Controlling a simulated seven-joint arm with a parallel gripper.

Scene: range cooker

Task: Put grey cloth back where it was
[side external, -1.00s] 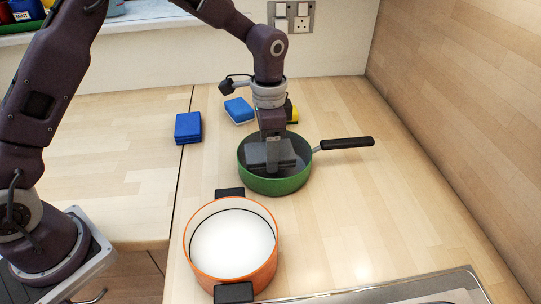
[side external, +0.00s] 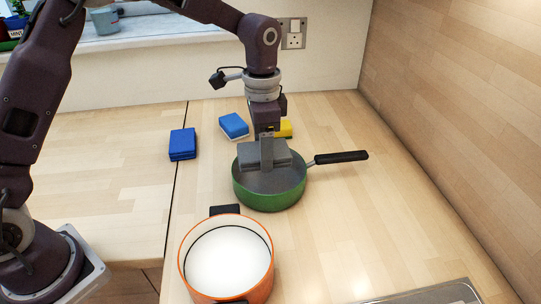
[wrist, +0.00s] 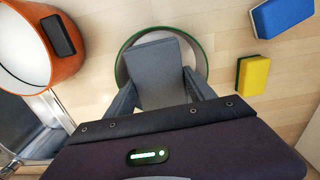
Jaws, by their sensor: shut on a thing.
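The grey cloth (side external: 250,158) is a folded block held between the fingers of my gripper (side external: 267,160). In the side view it is above the green pan (side external: 270,203), at about the height of its rim or a little higher. The wrist view shows the cloth (wrist: 157,75) between both fingers, with the pan's green rim (wrist: 122,62) around and below it. My gripper is shut on the cloth and points down. Much of the pan's inside is hidden by the cloth.
An orange pot (side external: 262,283) with white contents stands in front of the pan. A dark blue folded cloth (side external: 183,144), a blue sponge (side external: 233,125) and a yellow sponge (side external: 286,128) lie behind. The pan's black handle (side external: 341,157) points right.

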